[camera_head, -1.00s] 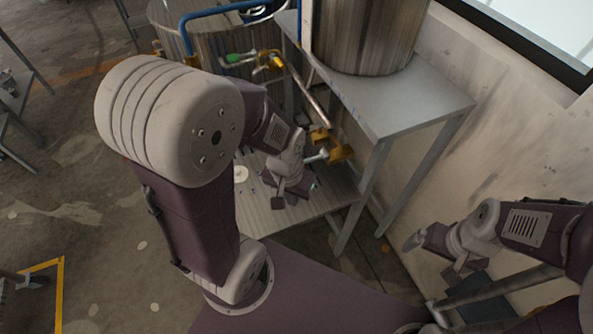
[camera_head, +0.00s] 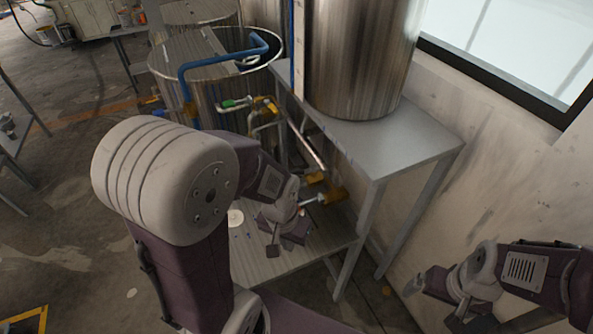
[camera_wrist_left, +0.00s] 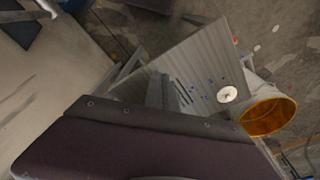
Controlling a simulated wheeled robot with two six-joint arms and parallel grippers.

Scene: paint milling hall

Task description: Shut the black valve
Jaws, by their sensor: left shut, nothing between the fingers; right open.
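I cannot make out a black valve handle in either view. Brass valve fittings (camera_head: 333,194) sit on the pipe low beside the grey stand, with a pale handle-like piece sticking out to the left. A valve with a green handle (camera_head: 236,103) sits higher on the pipework. My left gripper (camera_head: 298,236) is shut and empty, over the low slatted platform, below and left of the brass fittings. Its fingers (camera_wrist_left: 165,92) show together in the left wrist view, above the platform. My right gripper (camera_head: 420,284) is open, at the right near the wall, away from the fittings.
The grey stand (camera_head: 428,136) carries a large steel vessel (camera_head: 362,60). An open steel tank (camera_head: 178,72) with a blue pipe (camera_head: 222,58) stands behind my left arm. The slatted platform (camera_wrist_left: 195,62) bears a white disc (camera_wrist_left: 228,95). An orange-lined container (camera_wrist_left: 267,117) stands beside it.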

